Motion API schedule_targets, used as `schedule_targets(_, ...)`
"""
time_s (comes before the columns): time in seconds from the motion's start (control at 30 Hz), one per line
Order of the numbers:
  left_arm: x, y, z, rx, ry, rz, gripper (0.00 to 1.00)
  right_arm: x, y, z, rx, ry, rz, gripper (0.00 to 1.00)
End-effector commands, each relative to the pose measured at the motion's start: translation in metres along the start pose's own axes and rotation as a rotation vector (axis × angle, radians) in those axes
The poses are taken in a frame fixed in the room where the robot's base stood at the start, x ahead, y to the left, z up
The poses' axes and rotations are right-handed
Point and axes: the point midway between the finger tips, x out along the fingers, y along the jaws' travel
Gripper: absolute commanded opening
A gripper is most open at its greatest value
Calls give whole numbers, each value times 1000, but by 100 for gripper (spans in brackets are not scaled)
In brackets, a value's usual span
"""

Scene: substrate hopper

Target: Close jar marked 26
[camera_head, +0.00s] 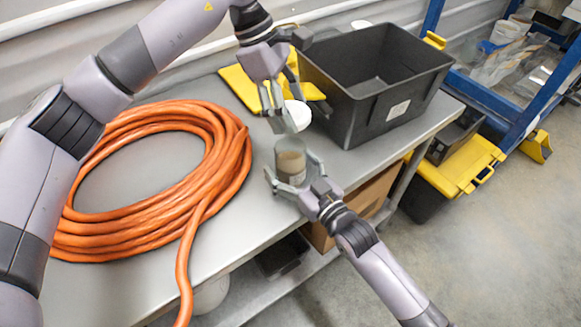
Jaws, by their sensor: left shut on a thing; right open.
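A small clear jar with brownish contents (290,160) stands upright on the grey table. I cannot read any marking on it. My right gripper (288,180) is open, with its fingers on either side of the jar's lower part. My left gripper (284,118) is above and behind the jar, pointing down. It is shut on a white round lid (299,113), held clear of the jar and partly hidden by the fingers. I cannot see the far side of the jar.
A coiled orange hose (235,165) covers the left of the table (150,172). A black bin (345,105) stands behind and right of the jar, near a yellow object (241,88). A yellow-lidded box (465,165) sits right of the table.

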Motion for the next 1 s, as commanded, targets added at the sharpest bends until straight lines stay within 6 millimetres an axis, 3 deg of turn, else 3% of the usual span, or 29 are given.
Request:
schedule_targets(0.27, 0, 0, 0, 0, 0, 0, 49, 0, 0, 0, 0, 0, 0, 80)
schedule_targets(1.0, 0, 0, 0, 0, 0, 0, 49, 0, 0, 0, 0, 0, 0, 30)
